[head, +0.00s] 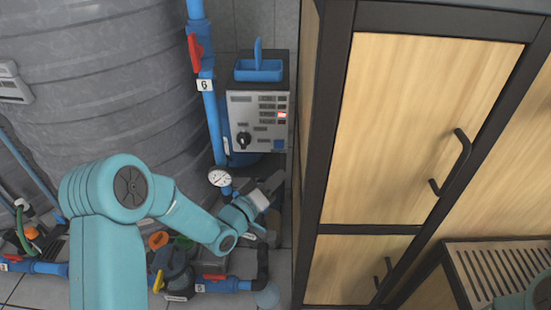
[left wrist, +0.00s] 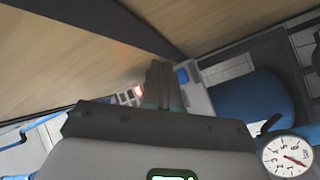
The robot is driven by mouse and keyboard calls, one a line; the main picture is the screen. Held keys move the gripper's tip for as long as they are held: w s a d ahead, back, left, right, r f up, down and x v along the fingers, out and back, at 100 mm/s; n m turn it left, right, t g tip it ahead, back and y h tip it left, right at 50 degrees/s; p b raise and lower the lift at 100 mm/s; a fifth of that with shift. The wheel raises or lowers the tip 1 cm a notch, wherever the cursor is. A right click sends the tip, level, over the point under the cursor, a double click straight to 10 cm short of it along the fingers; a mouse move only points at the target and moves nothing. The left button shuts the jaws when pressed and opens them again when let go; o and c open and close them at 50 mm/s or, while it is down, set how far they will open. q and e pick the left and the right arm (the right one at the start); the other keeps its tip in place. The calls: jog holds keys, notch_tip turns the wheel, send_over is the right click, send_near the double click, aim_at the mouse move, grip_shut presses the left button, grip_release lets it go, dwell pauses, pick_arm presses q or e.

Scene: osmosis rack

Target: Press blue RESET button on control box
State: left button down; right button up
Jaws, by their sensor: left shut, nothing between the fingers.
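The grey control box (head: 258,108) stands upright between the blue pipe and the wooden cabinet. Its blue button (head: 279,145) is at the lower right of the panel. A black knob (head: 243,140) is at the lower left, and a red light glows above. My left gripper (head: 274,183) is shut and empty, below the box in the head view, apart from the button. In the left wrist view the shut fingers (left wrist: 160,84) point toward the panel, with the blue button (left wrist: 182,76) just right of them. The fingers hide part of the panel. My right gripper is out of view.
A blue tray (head: 259,70) sits on the box. The wooden cabinet (head: 420,125) stands close on the right. A blue pipe (head: 212,120) with a red valve handle and a gauge (head: 220,177) is on the left. A large grey tank (head: 100,90) fills the left side.

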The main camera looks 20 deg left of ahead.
pick_arm(q)
jog(key=shift+r, duration=0.2)
send_near(279, 145)
jog(key=w+d, duration=0.4)
jog(key=shift+w+d, duration=0.15)
jog(key=shift+w, duration=0.2)
jog(key=shift+r, duration=0.15)
jog(key=shift+w, duration=0.15)
dwell(1.8)
